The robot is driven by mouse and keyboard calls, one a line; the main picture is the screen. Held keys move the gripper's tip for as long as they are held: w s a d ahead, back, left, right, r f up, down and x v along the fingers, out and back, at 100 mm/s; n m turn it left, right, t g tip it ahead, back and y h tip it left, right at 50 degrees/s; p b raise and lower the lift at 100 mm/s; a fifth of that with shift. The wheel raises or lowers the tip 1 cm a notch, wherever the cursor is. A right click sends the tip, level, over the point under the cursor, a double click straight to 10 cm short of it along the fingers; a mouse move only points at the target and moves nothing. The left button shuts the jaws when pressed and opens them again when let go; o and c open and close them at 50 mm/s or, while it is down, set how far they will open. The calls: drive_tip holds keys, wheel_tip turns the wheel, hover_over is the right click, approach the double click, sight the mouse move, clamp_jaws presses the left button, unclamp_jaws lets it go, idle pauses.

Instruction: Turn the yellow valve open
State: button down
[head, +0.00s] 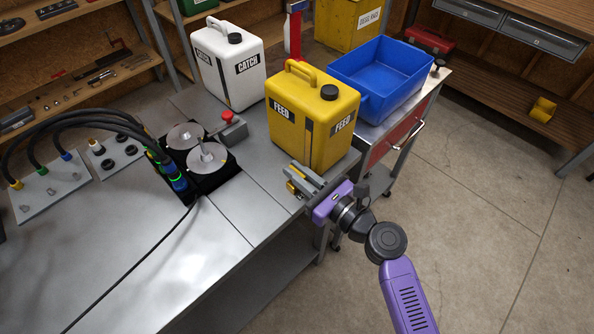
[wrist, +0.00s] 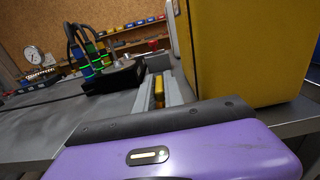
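A small yellow piece, which looks like the valve handle (head: 293,188), is low at the front of the yellow FEED jug (head: 310,125), near the bench edge. In the wrist view the yellow piece (wrist: 159,92) lies between the two grey fingers. My gripper (head: 304,182) reaches in from the right, beside the jug's base. Its fingers (wrist: 161,90) are apart, one on each side of the yellow piece. I cannot tell whether they press on it. The valve body is mostly hidden by the fingers.
The jug's wall (wrist: 240,55) stands close on the right of the fingers. A white CATCH jug (head: 228,65), a red-button box (head: 230,128) and a round-plate fixture (head: 207,160) stand on the bench. A blue bin (head: 383,78) sits on a cart. The floor at right is clear.

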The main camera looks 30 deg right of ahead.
drive_tip(key=shift+n+y, duration=0.3)
drive_tip(key=shift+y, duration=0.1)
drive_tip(key=n+g+y, duration=0.2)
drive_tip(key=y, duration=0.1)
drive_tip(key=shift+w+d+r+n+y, duration=0.1)
drive_tip(key=shift+n+y, duration=0.2)
drive_tip(key=shift+n+g+y, duration=2.1)
drive_tip(key=shift+g+y, duration=0.3)
drive_tip(key=c, duration=1.5)
unclamp_jaws()
drive_tip(key=shift+m+t+h, duration=0.3)
